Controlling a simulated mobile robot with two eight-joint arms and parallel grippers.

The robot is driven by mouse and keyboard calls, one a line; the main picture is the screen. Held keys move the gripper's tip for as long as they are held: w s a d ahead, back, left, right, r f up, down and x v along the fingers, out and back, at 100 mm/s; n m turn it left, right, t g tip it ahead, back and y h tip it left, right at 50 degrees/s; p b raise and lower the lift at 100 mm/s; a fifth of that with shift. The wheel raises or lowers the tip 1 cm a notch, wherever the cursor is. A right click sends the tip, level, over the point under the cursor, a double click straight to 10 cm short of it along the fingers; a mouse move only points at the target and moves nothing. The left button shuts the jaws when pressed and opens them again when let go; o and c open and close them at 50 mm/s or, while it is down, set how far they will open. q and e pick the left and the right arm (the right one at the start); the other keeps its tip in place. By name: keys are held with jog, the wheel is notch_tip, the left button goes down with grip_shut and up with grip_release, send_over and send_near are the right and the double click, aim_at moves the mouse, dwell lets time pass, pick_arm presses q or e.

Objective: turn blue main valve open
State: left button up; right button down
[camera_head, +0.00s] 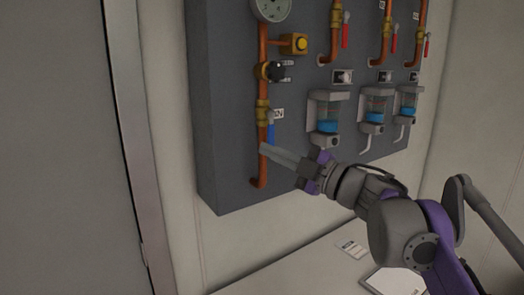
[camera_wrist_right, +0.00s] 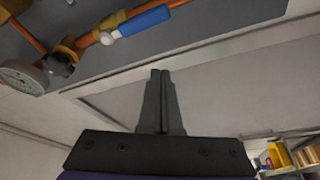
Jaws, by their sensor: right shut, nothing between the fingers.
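The blue main valve handle (camera_head: 271,133) is on the brass valve (camera_head: 262,113) low on the copper pipe at the panel's left. The handle hangs downward, in line with the pipe. In the right wrist view the blue handle (camera_wrist_right: 145,20) shows at the top, beyond and to the left of the fingers. My right gripper (camera_head: 266,149) is shut and empty, its fingertips just below the handle's lower end in the head view. In the right wrist view the closed fingers (camera_wrist_right: 161,75) stand apart from the handle. My left gripper is not in view.
The grey panel (camera_head: 230,150) also carries a gauge (camera_head: 271,8), a black knob (camera_head: 274,71), red-handled valves (camera_head: 345,35) and several blue-liquid containers (camera_head: 328,115). A bench with a tablet (camera_head: 396,281) lies below. A door (camera_head: 55,150) is at the left.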

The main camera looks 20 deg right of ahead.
jog(key=v, duration=0.3)
jog(key=r+v, duration=0.1)
jog(key=v, duration=0.1)
jog(key=shift+s+d+f+b, duration=0.15)
jog(key=shift+d+b, duration=0.15)
jog(key=shift+d, duration=0.25)
jog(key=w+d+f+m+t+h, duration=0.2)
jog(key=d+f+m+t+h, duration=0.25)
jog(key=f+m+h, duration=0.4)
jog(key=s+d+f+m+g+h, duration=0.2)
jog(key=f+m+h, duration=0.25)
jog(key=f, duration=0.25)
jog(key=s+d+f+m+g+h, duration=0.1)
jog(key=s+f+m+g+h, duration=0.15)
jog(key=f+m, duration=0.4)
jog(key=s+a+f+g+y, duration=0.1)
jog(key=s+a+f+g, duration=0.2)
jog(key=s+f, duration=0.3)
jog(key=s+a+f+g+y, duration=0.1)
jog(key=s+a+f+g, duration=0.2)
jog(key=f, duration=0.9)
jog(key=s+a+f+g+y, duration=0.1)
jog(key=s+a+f+g, duration=0.3)
jog(key=s+f, duration=0.5)
jog(key=shift+f, duration=0.3)
